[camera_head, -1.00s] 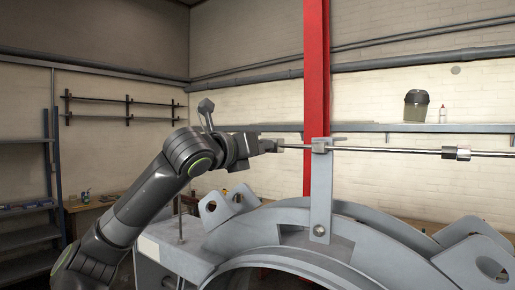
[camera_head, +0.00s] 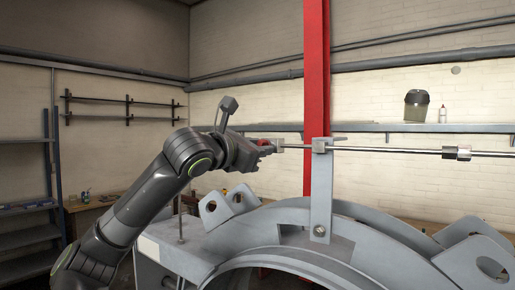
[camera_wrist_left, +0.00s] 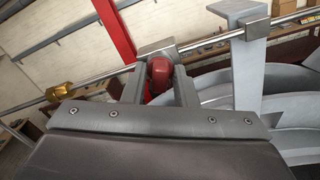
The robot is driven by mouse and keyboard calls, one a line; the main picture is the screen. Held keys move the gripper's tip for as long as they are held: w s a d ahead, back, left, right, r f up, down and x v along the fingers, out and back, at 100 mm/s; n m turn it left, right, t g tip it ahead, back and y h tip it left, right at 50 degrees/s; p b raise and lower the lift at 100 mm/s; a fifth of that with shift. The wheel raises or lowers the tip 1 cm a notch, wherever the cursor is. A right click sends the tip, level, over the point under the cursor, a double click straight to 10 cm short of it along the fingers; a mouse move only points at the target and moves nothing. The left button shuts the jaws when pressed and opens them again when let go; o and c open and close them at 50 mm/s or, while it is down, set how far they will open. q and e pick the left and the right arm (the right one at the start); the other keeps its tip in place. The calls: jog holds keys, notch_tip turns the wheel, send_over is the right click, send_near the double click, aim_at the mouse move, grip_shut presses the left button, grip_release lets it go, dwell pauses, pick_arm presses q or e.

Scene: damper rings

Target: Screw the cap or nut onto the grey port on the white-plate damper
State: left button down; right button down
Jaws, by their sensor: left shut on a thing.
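A little red also shows at the fingertips in the head view. Just beyond the cap is a grey metal block (camera_wrist_left: 156,46) on the pipe, seen in the head view too (camera_head: 279,144). The cap looks close against this block; I cannot tell whether it is threaded on. A pale plate (camera_head: 148,248) is on the damper's left side. My right gripper is not in view.
The pipe (camera_head: 390,150) runs right through an upright bracket (camera_head: 321,190) and another metal block (camera_head: 456,152). A brass fitting (camera_wrist_left: 60,91) sits along the pipe in the wrist view. A red post (camera_head: 316,70) stands behind. Lugs (camera_head: 217,207) rise from the damper.

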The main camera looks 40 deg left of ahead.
pick_arm(q)
jog(key=shift+r+m, duration=0.1)
jog(key=shift+m, duration=0.5)
jog(key=c, duration=1.1)
grip_release()
jog(key=shift+s+d, duration=0.1)
jog(key=s+b, duration=0.2)
jog(key=s, duration=0.1)
jog(key=s+b, duration=0.1)
jog(key=s, duration=0.1)
jog(key=shift+d, duration=0.3)
